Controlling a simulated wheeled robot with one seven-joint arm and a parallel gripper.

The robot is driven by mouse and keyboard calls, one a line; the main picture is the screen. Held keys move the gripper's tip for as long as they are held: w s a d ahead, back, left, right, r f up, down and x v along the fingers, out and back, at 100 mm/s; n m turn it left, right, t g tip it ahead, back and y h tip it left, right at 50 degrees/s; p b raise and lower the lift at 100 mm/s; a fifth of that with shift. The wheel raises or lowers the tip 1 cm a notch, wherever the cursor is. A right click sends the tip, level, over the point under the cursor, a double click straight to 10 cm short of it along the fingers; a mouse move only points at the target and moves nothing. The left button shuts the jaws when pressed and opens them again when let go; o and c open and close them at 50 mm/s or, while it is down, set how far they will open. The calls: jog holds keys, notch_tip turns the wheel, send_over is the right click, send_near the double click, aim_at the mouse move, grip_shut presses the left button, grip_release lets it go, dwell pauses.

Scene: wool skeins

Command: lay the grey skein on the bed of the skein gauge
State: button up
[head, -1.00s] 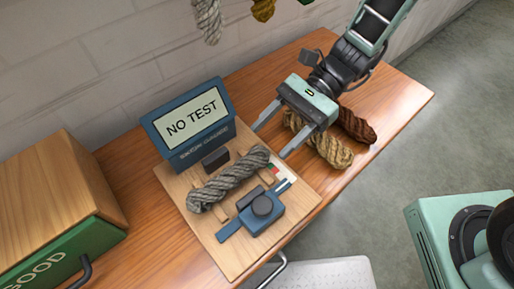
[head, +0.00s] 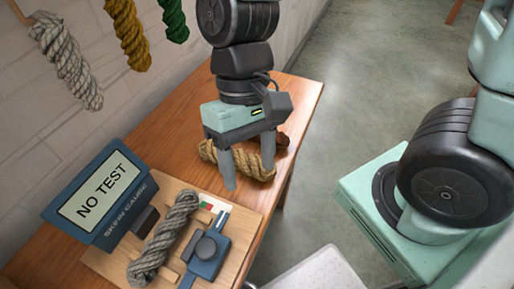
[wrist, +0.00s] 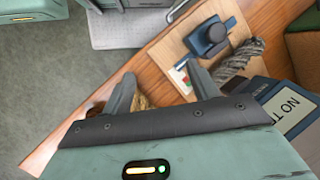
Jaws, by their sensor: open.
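The grey skein (head: 165,238) lies lengthwise on the wooden board of the skein gauge (head: 208,196), between a dark block by the display and the blue knobbed slide (head: 204,255). The gauge's display (head: 100,198) reads NO TEST. In the wrist view the grey skein (wrist: 240,58) lies beyond one fingertip, with the blue knob (wrist: 212,35) beside it. I see nothing held between the fingers.
A tan skein (head: 262,168) and a dark brown skein (head: 283,140) lie on the table (head: 303,92), partly hidden by my gripper. The table's far end is bare.

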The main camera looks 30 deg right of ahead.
jog(key=shift+s+d+r+n+t+h, duration=0.1)
jog(key=shift+d+r+n+t+h, duration=0.2)
jog(key=shift+n+t, duration=0.5)
jog(key=shift+s+d+r+n+t+h, duration=0.15)
jog(key=shift+r+n+t, duration=0.35)
jog(key=shift+n, duration=0.45)
jog(key=shift+w+d+r+n+t+h, duration=0.15)
jog(key=shift+d+r+n+t, duration=0.1)
jog(key=shift+n+t, duration=0.6)
jog(key=shift+s+r, duration=0.1)
